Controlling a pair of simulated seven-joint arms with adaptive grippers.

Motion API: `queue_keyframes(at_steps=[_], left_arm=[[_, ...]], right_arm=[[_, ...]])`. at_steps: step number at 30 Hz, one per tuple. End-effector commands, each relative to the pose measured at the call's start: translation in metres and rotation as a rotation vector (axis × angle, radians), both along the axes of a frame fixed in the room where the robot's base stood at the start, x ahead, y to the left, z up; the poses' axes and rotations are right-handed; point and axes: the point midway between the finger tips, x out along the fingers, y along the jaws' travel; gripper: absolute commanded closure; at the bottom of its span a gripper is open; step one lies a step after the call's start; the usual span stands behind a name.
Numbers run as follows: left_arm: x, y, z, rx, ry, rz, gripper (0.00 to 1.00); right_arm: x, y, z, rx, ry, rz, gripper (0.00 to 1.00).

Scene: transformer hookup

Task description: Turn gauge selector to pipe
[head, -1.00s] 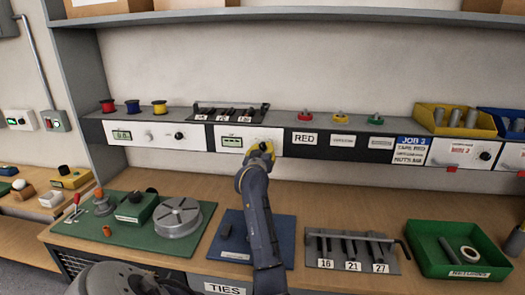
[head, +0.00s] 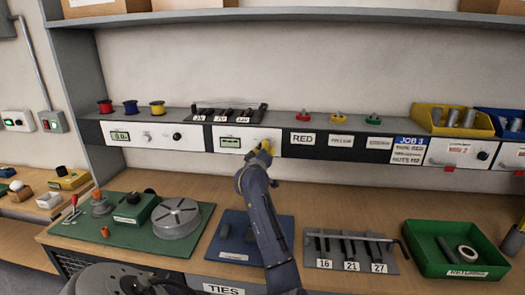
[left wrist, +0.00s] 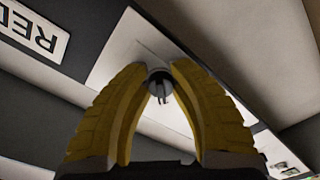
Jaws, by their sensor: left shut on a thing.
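The gauge panel (head: 231,140) is a white plate with a small green display, on the front of the shelf. My left gripper (head: 265,148) has yellow fingers and is at the right end of this panel. In the left wrist view my left gripper (left wrist: 160,78) is shut on a small round grey selector knob (left wrist: 160,86) between its fingertips. A dark pointer-like mark shows on the knob's face. The knob is hidden behind the gripper in the head view, and I cannot read which setting it points to. My right gripper is not in view.
A similar panel (head: 133,134) with a display and black knob is to the left. The RED label (head: 302,138) is just right of my gripper. Below are a blue mat (head: 232,235), a tool rack (head: 350,250) and a green bin (head: 460,262).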

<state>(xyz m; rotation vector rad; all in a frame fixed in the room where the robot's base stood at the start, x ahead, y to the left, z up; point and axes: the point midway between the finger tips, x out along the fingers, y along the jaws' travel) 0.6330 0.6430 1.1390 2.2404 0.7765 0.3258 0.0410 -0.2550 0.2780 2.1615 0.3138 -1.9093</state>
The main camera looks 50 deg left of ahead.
Motion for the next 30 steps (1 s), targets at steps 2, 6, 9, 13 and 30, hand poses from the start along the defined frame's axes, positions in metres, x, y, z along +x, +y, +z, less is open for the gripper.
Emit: queue_keyframes(at_steps=[2, 6, 9, 13, 30], left_arm=[[0.0005, -0.0002, 0.0005, -0.004, -0.004, -0.001, 1.00], [0.0005, -0.0001, 0.0006, -0.006, -0.006, -0.001, 1.00], [0.0005, -0.0001, 0.0006, -0.006, -0.006, -0.001, 1.00], [0.0006, -0.0003, 0.0006, -0.005, -0.005, -0.001, 1.00], [-0.0063, -0.0052, -0.0002, -0.004, -0.003, 0.000, 0.56]], right_arm=[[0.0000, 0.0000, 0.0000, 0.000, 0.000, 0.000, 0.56], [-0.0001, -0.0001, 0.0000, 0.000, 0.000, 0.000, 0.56], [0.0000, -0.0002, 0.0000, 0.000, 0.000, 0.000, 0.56], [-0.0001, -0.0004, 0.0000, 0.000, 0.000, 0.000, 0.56], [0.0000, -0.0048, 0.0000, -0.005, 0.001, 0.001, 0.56]])
